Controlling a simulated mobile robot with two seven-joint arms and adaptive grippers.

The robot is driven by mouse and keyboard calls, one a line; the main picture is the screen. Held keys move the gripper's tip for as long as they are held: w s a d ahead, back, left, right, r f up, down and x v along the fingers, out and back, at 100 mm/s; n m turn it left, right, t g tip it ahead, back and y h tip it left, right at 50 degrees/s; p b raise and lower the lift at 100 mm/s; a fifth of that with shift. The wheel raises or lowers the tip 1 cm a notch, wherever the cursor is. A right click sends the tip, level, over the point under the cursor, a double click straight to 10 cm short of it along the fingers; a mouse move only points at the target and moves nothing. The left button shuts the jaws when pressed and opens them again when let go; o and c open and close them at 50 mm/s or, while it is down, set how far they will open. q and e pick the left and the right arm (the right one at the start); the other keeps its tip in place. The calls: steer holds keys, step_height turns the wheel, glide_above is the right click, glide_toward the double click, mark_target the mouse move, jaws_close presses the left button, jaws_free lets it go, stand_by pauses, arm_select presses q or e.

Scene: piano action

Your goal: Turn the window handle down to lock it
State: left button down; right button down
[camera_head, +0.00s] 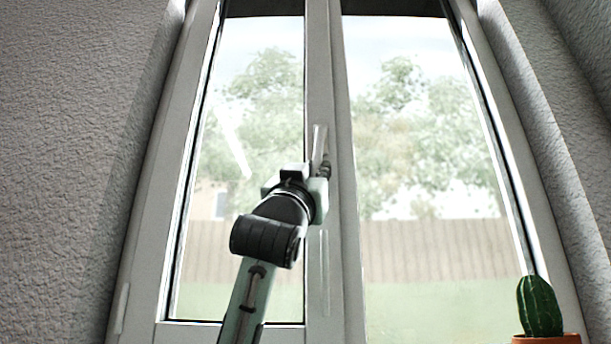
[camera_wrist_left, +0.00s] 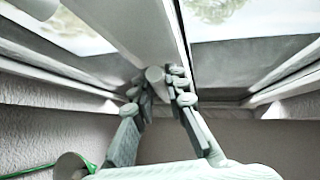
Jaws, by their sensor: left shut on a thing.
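The window handle (camera_head: 319,140) is a pale lever on the middle upright of the window frame, and its visible part points up. My left gripper (camera_head: 324,168) is at the lower part of the handle, with its arm coming up from below. In the left wrist view, the two dark-padded fingers of my left gripper (camera_wrist_left: 158,82) are shut on the handle (camera_wrist_left: 154,74), whose rounded pale end shows between the fingertips. Most of the handle's lower part is hidden by the gripper. My right gripper is in neither view.
The two-pane window (camera_head: 336,250) is set between rough grey walls (camera_head: 75,150). A green cactus (camera_head: 540,306) in an orange pot (camera_head: 546,339) stands at the lower right, well apart from my arm. The space right of the gripper, before the right pane, is clear.

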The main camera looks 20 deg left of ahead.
arm_select(q)
steer(key=shift+w+d+f+n+y, duration=0.15)
steer(key=shift+d+n+y, duration=0.2)
steer(key=shift+n+y, duration=0.6)
steer(key=shift+w+d+r+n+y, duration=0.1)
steer(key=shift+d+n+y, duration=0.2)
steer(key=shift+n+y, duration=0.65)
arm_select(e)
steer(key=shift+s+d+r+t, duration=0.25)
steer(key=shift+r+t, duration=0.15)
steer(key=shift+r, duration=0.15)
arm_select(q)
steer(key=c, duration=1.5)
jaws_free()
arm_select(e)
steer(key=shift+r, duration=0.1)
arm_select(q)
steer(key=s+f, duration=0.1)
steer(key=s, duration=0.6)
steer(key=s+d+f, duration=0.1)
steer(key=s+f, duration=0.1)
steer(key=s, duration=0.6)
steer(key=shift+s+d+f, duration=0.25)
steer(key=shift+f, duration=0.05)
